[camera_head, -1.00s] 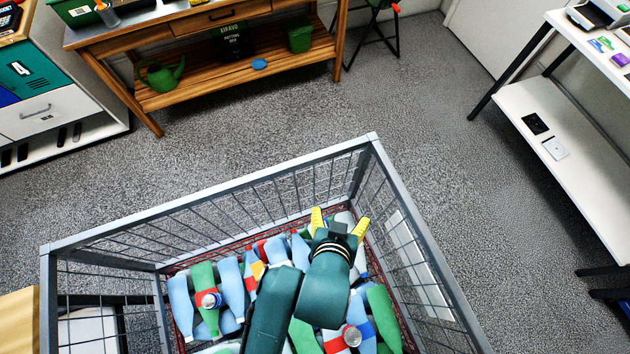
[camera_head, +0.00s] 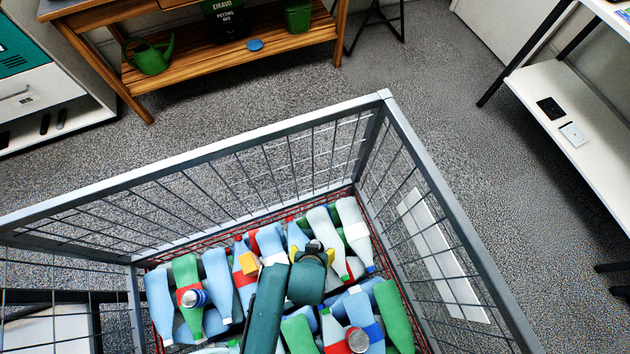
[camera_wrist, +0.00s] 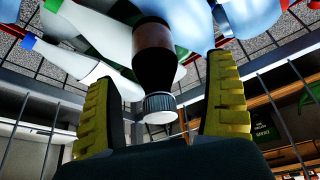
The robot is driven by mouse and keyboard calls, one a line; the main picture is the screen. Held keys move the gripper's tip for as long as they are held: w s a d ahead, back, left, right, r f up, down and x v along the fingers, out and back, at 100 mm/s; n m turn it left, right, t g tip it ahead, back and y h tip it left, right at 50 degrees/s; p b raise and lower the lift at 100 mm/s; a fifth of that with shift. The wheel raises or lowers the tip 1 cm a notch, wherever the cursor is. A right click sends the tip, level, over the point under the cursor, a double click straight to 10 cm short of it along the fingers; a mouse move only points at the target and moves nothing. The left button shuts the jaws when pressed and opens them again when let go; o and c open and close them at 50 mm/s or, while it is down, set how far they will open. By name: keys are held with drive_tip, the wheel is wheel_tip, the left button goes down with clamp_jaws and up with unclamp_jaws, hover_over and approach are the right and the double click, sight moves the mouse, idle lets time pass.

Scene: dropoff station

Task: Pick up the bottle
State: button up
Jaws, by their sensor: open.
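Many bottles lie heaped in a wire cage cart (camera_head: 240,146); which one the task means I cannot tell. In the wrist view, a dark brown bottle (camera_wrist: 154,58) with a ridged grey-white cap (camera_wrist: 158,106) points its neck between the yellow fingers of my gripper (camera_wrist: 160,75). The fingers are apart, one on each side of the neck, with gaps showing. In the head view, my gripper (camera_head: 312,252) is down at the heap, its fingers partly hidden by my wrist. White bottles (camera_head: 354,232) lie just to its right.
The cart's metal walls and rim enclose the heap, with the right wall (camera_head: 440,240) near my gripper. A wooden bench (camera_head: 200,75) and a white shelf (camera_head: 590,140) stand beyond, with clear floor between.

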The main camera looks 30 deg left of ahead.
drive_tip(key=x, duration=0.1)
drive_tip(key=b+x, duration=0.1)
drive_tip(key=x, duration=0.1)
drive_tip(key=b+x, duration=0.1)
drive_tip(key=shift+w+d+f, duration=0.15)
drive_tip(key=shift+w+f, duration=0.2)
drive_tip(key=shift+w, duration=0.05)
drive_tip(key=c, duration=1.4)
